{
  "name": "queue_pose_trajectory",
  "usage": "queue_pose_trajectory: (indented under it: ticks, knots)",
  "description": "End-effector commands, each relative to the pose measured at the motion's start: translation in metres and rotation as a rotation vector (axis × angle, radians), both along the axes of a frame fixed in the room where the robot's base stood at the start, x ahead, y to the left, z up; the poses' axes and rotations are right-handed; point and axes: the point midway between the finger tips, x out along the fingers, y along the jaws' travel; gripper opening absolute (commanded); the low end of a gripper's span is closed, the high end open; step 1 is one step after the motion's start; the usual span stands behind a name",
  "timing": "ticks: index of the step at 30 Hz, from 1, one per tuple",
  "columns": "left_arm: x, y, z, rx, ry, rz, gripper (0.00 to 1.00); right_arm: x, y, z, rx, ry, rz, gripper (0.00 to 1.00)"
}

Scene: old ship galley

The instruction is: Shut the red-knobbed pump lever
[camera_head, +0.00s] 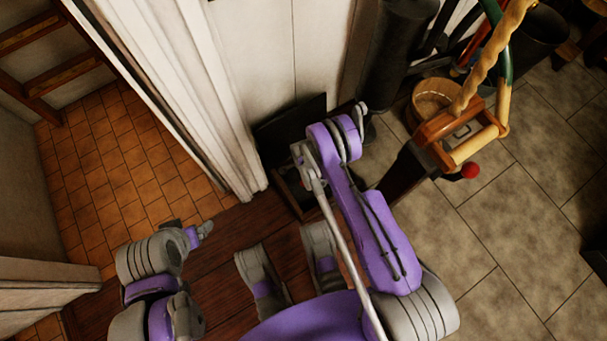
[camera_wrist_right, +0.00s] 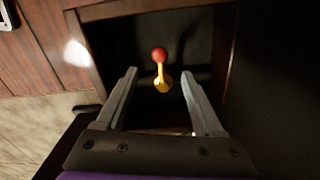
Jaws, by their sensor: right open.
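The pump lever shows in the right wrist view as a short yellow stem (camera_wrist_right: 161,79) with a red knob (camera_wrist_right: 159,55). It sits before a dark, wood-framed recess (camera_wrist_right: 107,12). My right gripper (camera_wrist_right: 159,75) is open, with one finger on each side of the stem in the picture. Whether the fingers touch it, I cannot tell. In the head view the right fingers are not clearly visible. My left gripper (camera_head: 203,231) is at the lower left, over the wooden floor, and its opening is unclear.
In the head view, a red ball (camera_head: 471,170) is beside a wooden-handled item (camera_head: 475,145) at right. A dark cylinder (camera_head: 398,45) stands behind my right arm. A white door frame (camera_head: 185,95) is left of it. Tiled floor (camera_head: 520,235) is open at right.

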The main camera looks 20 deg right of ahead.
Motion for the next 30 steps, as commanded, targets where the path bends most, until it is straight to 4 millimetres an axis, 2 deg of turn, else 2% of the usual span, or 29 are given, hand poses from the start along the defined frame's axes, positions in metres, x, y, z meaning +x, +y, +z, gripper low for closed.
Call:
queue_pose_trajectory:
  ticks: [1,6,26,29,30]
  knots:
    - [-0.001,0.000,0.003,0.000,0.000,0.000,0.88,0.000,0.000,0.010,0.000,0.000,0.000,0.69]
    - [-0.001,0.000,0.007,0.000,-0.001,0.000,0.88,0.000,0.000,0.027,0.000,0.000,0.000,0.69]
    - [-0.001,0.000,0.007,0.000,-0.001,0.000,0.88,0.000,0.000,0.030,0.000,0.000,0.001,0.69]
    - [-0.001,0.000,0.007,0.000,-0.001,0.000,0.88,0.004,0.000,0.040,0.000,-0.005,0.020,0.69]
    - [-0.001,0.000,0.007,0.000,-0.001,0.000,0.88,0.007,0.000,0.050,0.000,-0.010,0.037,0.69]
